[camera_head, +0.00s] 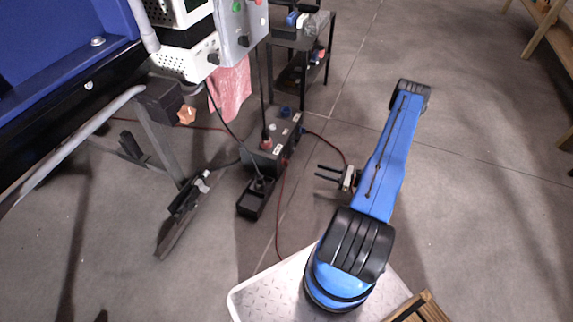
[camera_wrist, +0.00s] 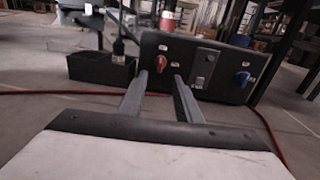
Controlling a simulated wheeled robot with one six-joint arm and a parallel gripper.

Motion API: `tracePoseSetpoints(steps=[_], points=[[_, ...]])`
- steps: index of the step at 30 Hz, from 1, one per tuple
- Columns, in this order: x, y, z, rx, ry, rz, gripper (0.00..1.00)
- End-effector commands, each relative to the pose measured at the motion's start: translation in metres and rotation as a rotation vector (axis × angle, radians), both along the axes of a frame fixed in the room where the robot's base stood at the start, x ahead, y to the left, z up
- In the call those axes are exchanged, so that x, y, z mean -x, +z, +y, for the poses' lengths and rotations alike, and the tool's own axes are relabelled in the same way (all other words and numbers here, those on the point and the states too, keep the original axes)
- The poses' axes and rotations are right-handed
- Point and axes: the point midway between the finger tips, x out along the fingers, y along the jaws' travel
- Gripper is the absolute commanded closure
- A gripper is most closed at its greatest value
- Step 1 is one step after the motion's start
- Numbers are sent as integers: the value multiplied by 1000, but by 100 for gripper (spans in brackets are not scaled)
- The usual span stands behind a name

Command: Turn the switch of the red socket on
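The dark socket box (camera_head: 262,157) stands on the floor left of my gripper (camera_head: 317,172). The red switch's exact angle is too small to tell.
A black open bin (camera_head: 251,202) sits beside the box, also in the wrist view (camera_wrist: 100,70). A red cable (camera_head: 279,215) runs along the floor. A black shelf (camera_head: 318,62) stands behind the box.

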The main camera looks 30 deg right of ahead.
Motion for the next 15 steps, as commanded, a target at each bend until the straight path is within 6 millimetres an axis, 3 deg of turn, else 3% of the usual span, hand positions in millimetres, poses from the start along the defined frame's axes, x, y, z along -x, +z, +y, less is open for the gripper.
tracePoseSetpoints(steps=[3, 7, 15], points=[[6, -14, -2, -18, -31, 6, 69], [5, -18, -1, -24, -42, 7, 69], [-20, -18, 20, -22, -37, 7, 69]])
